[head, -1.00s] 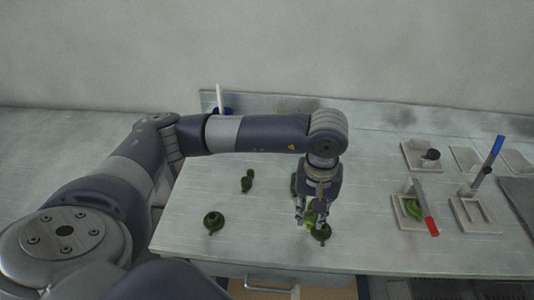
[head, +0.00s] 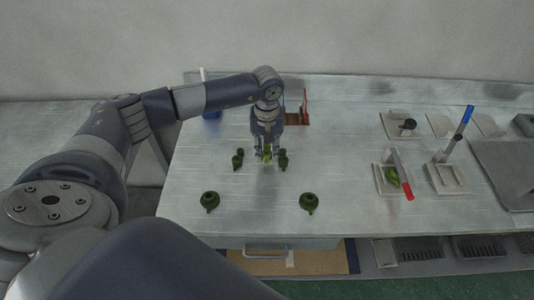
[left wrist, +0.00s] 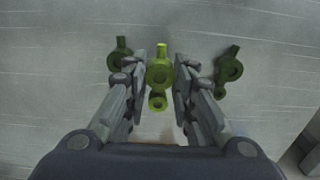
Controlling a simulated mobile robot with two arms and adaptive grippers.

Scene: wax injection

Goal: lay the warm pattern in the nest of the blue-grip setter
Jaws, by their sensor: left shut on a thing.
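My left gripper (head: 266,156) is shut on a yellow-green pattern (left wrist: 159,72), a rounded body with a stub and a small lower knob. It holds the pattern over the bench, between two darker green patterns (head: 238,160) (head: 283,160), which also flank the fingers in the left wrist view. Whether the held pattern touches the bench is unclear. The blue-grip setter (head: 432,185) is at right, a pale block with an upright arm and blue grip (head: 464,119); its nest looks empty. My right gripper is not in view.
Two more dark green patterns (head: 209,201) (head: 308,202) lie near the front. A red-grip setter (head: 382,187) with a green pattern and a dark-grip setter (head: 392,133) stand at right. A brown stand (head: 297,119) is behind my gripper. Bench between patterns and setters is clear.

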